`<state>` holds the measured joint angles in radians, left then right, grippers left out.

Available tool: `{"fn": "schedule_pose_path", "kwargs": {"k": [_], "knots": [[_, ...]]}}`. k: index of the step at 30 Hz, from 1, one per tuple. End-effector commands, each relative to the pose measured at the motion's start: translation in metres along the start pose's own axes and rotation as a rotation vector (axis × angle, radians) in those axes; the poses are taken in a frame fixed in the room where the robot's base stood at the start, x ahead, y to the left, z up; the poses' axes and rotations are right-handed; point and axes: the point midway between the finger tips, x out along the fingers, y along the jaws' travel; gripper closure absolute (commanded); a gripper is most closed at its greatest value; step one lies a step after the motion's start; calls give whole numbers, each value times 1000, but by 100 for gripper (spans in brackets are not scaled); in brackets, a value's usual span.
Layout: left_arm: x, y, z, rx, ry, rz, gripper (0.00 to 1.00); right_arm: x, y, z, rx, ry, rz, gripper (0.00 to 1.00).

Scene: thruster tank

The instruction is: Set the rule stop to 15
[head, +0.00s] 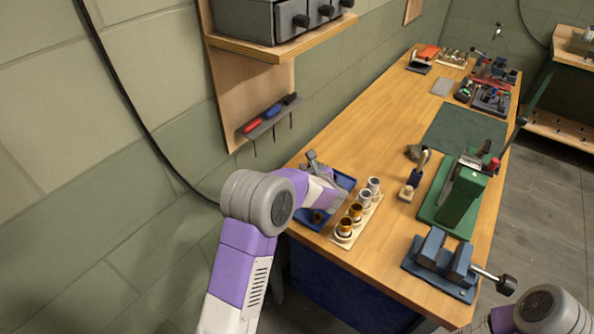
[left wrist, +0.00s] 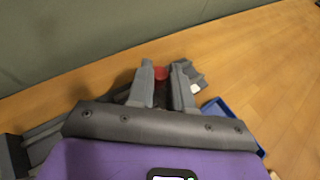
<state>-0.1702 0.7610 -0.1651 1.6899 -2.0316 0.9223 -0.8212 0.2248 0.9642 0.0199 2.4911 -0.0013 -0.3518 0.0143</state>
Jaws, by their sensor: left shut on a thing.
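My left gripper (head: 312,157) is low over the table's wall-side edge, beside the blue tray. In the left wrist view, the two grey fingers of my left gripper (left wrist: 163,75) are shut on a small red part, which I take to be the rule stop (left wrist: 160,72). Most of this part is hidden between the fingers. A grey block shows just right of the fingertips. The rule's scale and its numbers cannot be made out in either view. My right gripper is not in view; only part of my right arm shows at the lower right.
The blue tray (head: 347,181) lies under my left forearm. A board with several metal cups (head: 345,228) stands close to its right. A blue vise (head: 442,265) and a green press (head: 460,190) stand farther right.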

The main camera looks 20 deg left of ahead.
Motion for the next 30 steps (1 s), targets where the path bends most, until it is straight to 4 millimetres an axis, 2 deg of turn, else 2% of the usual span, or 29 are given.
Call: {"fn": "schedule_pose_path", "kwargs": {"k": [7, 8, 12, 13, 23, 30], "knots": [[0, 0, 2, -1, -6, 0, 100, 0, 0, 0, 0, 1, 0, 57], [0, 0, 2, -1, -6, 0, 77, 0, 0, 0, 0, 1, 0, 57], [0, 1, 2, -1, -5, 1, 55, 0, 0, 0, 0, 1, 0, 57], [0, 1, 2, -1, -4, 1, 54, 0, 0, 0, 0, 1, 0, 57], [-4, 0, 2, -2, -3, 0, 54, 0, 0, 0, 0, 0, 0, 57], [-42, 0, 3, -1, -3, -3, 54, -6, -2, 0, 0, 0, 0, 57]]}}
